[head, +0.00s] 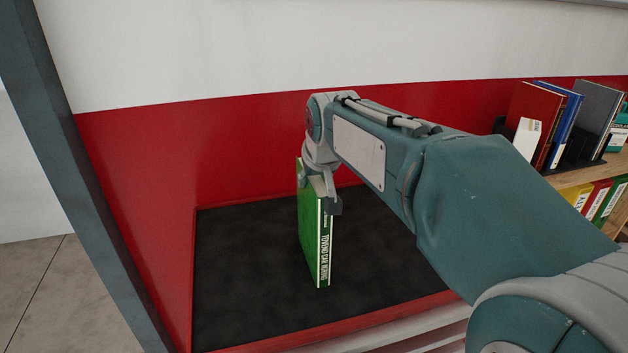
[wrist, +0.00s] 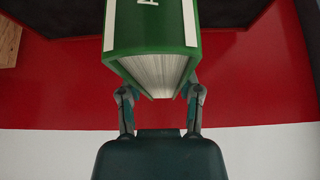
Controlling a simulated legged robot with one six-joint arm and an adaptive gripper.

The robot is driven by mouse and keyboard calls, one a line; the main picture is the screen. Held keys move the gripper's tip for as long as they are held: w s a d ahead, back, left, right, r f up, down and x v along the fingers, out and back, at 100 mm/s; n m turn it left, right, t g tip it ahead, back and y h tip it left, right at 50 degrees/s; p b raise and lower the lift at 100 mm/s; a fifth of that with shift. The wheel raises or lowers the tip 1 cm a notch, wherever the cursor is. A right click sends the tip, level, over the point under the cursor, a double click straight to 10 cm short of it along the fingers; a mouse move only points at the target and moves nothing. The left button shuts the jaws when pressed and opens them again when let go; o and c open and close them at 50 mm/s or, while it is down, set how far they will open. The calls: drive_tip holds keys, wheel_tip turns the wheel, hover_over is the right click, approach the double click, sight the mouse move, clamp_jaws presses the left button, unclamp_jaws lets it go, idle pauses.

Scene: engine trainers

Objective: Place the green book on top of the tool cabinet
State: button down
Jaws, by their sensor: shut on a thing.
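The green book (head: 315,245) hangs upright below my gripper (head: 325,197) in the head view, spine facing the camera with white lettering. My gripper is shut on its top end. In the wrist view the book (wrist: 150,30) sits between the two fingers of my gripper (wrist: 160,92), with its page edges showing. The tool cabinet's black top (head: 245,270) lies below and around the book in the head view. I cannot tell whether the book's lower edge touches that top.
A red rim (head: 370,318) edges the black top. A red and white wall (head: 180,150) stands behind it. A wooden shelf (head: 575,177) with several books and binders is at the right. A dark post (head: 70,170) stands at the left. The black top is otherwise clear.

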drive_tip(key=shift+f, duration=0.1)
drive_tip(key=shift+c, duration=1.4)
unclamp_jaws()
drive_tip(key=shift+f, duration=0.15)
drive_tip(key=v, duration=1.2)
drive_tip(key=shift+s+d, duration=0.1)
drive_tip(key=s+d+f+m, duration=0.1)
drive_tip(key=s+d+f, duration=0.3)
drive_tip(key=s+f, duration=0.5)
drive_tip(key=s+d+f+m+h, duration=0.1)
drive_tip(key=s+d+f, duration=0.4)
drive_tip(key=s+f, duration=0.4)
drive_tip(key=s, duration=0.3)
drive_tip(key=shift+s+d+g, duration=0.25)
drive_tip(key=shift+s+g, duration=0.1)
drive_tip(key=shift+g, duration=0.05)
